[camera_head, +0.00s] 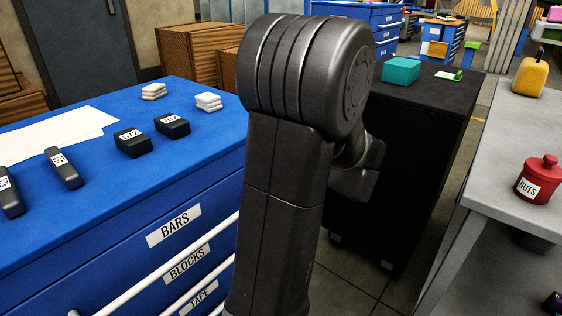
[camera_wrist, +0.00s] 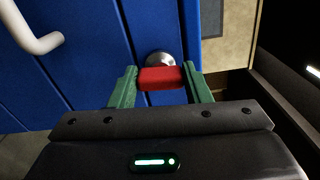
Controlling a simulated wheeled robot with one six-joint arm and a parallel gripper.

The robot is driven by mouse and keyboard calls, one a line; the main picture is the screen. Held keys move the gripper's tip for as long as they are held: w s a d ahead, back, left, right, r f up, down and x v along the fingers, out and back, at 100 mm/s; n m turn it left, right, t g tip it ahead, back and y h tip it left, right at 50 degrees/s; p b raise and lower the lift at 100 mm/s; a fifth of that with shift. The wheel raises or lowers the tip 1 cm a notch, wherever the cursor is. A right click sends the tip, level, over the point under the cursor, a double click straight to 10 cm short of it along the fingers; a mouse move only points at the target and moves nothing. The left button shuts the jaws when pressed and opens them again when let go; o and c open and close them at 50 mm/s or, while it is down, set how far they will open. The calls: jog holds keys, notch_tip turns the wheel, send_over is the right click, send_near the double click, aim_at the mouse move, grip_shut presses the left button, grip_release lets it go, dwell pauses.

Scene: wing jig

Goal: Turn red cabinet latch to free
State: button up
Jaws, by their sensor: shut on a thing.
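The red cabinet latch (camera_wrist: 161,78) shows in the wrist view, in front of a round silver boss (camera_wrist: 160,59) on the blue cabinet face (camera_wrist: 152,25). My gripper (camera_wrist: 160,82) has green fingers, one on each side of the latch, and is shut on it. The latch lies lengthwise from one finger to the other across the picture. In the head view my own arm stands in the middle, and the latch and gripper are hidden.
A blue drawer cabinet (camera_head: 215,155) with bars, blocks and tape labels stands left. Dark blocks (camera_head: 133,142) and a white sheet (camera_head: 60,135) lie on it. A black cabinet (camera_head: 420,130) bears a teal box (camera_head: 401,70). A grey bench (camera_head: 500,140) holds a red nuts jar (camera_head: 539,180).

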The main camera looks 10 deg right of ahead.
jog(key=shift+f+n+b, duration=0.1)
jog(key=shift+n+b, duration=0.45)
jog(key=shift+n, duration=0.05)
jog(key=o, duration=1)
jog(key=shift+s, duration=0.1)
jog(key=p+v, duration=0.2)
jog(key=v, duration=1.1)
jog(key=shift+s+d+p, duration=0.2)
jog(key=shift+d+p, duration=0.05)
jog(key=shift+p, duration=0.05)
